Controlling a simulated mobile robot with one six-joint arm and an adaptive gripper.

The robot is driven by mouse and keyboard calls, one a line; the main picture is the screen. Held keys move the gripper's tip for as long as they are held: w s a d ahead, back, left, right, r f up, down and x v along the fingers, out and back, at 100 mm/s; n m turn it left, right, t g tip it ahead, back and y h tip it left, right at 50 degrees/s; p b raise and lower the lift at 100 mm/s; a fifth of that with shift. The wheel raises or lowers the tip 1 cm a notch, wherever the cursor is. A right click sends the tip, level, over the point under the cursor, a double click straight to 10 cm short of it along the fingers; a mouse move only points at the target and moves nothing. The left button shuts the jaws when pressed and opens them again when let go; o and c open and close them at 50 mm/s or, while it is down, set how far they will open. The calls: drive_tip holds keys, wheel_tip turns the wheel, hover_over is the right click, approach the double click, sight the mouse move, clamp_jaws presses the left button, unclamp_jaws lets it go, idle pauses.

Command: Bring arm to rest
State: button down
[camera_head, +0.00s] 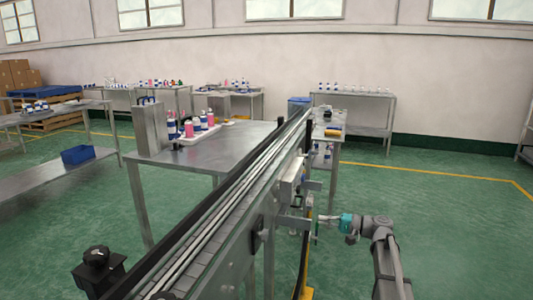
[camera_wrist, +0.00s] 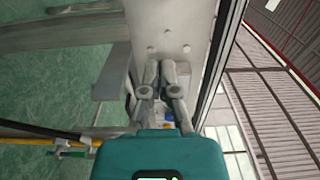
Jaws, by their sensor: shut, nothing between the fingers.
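My gripper (camera_head: 322,218) is at the lower right in the head view, on the right side of the conveyor (camera_head: 215,235), close to its frame. My arm reaches up to it from the bottom right. In the wrist view my gripper (camera_wrist: 160,70) has its fingers drawn together, with nothing seen between them. The fingers point at a pale metal plate (camera_wrist: 170,30) with round bolt heads. Whether the fingertips touch the plate cannot be told.
A metal table (camera_head: 215,155) with several bottles stands left of the conveyor. A metal bracket (camera_head: 293,223) sticks out from the conveyor beside my gripper. Green floor (camera_head: 430,220) lies open to the right. A shelf (camera_head: 355,100) stands by the back wall.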

drive_tip(key=s+a+f+n+g+h, duration=0.1)
drive_tip(key=s+a+f+g+h, duration=0.1)
drive_tip(key=s+a+f+h, duration=0.3)
drive_tip(key=s+a+f+n+g+h, duration=0.1)
drive_tip(key=s+a+f+g+h, duration=0.1)
drive_tip(key=s+f, duration=0.5)
drive_tip(key=s+d+f+n+g+h, duration=0.1)
drive_tip(key=s+d+f+h, duration=0.15)
drive_tip(key=s+h, duration=0.35)
drive_tip(key=s+d+f+n+g+h, duration=0.15)
drive_tip(key=s+f+h, duration=0.25)
drive_tip(key=s, duration=0.4)
wheel_tip(320, 180, up, 25)
drive_tip(key=p, duration=2.5)
drive_tip(key=shift+w+d+r+m+t, duration=0.15)
drive_tip(key=shift+d+m+t, duration=0.25)
drive_tip(key=shift+m+t, duration=0.05)
